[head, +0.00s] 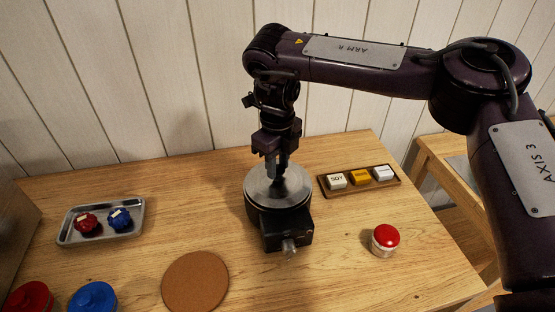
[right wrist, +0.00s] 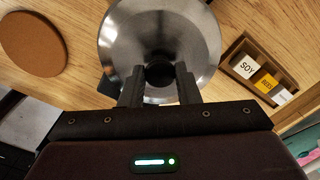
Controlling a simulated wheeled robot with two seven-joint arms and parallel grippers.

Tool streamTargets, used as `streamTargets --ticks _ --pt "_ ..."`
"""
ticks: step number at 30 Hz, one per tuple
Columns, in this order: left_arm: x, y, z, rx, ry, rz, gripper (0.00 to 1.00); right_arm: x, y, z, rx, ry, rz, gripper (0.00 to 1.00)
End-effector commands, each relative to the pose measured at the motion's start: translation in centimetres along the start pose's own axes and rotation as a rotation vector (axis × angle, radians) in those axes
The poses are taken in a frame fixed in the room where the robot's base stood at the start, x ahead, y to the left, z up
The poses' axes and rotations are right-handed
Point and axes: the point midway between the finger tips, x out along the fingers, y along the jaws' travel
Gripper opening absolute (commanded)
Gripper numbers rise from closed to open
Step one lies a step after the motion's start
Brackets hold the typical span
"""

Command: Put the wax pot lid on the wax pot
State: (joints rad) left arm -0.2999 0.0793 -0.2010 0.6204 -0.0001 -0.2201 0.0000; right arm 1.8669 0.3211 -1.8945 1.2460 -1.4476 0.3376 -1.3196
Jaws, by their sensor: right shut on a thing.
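The wax pot (head: 287,236) is a dark round pot with a boxy front part, standing in the middle of the wooden table. The wax pot lid (head: 296,190) is a shiny steel disc over the pot's top, roughly level and lined up with it. I cannot tell whether its rim rests fully on the pot. My right gripper (head: 277,172) points down and is shut on the lid's black knob. The right wrist view shows the knob (right wrist: 160,73) between the fingers and the lid (right wrist: 125,40) beyond. My left gripper is not in view.
A wooden tray (head: 361,192) with labelled blocks lies right of the pot. A red button (head: 385,239) stands at front right. A cork mat (head: 195,282) lies front left. A metal tray (head: 68,238) holds red and blue knobbed pieces. Red and blue lidded items sit at the lower left.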

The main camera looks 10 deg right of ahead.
Motion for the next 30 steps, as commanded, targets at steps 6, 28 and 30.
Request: streamTargets --ticks 6,28,30 --pt "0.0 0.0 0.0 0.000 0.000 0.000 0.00 -0.1 0.0 0.0 0.000 -0.001 0.000 0.50" --pt "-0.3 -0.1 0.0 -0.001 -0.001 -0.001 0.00 -7.8 -0.1 0.1 -0.001 -0.005 -0.006 0.51" --pt "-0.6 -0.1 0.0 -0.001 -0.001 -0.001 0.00 -9.3 -0.1 0.1 -0.001 -0.003 -0.005 0.51"
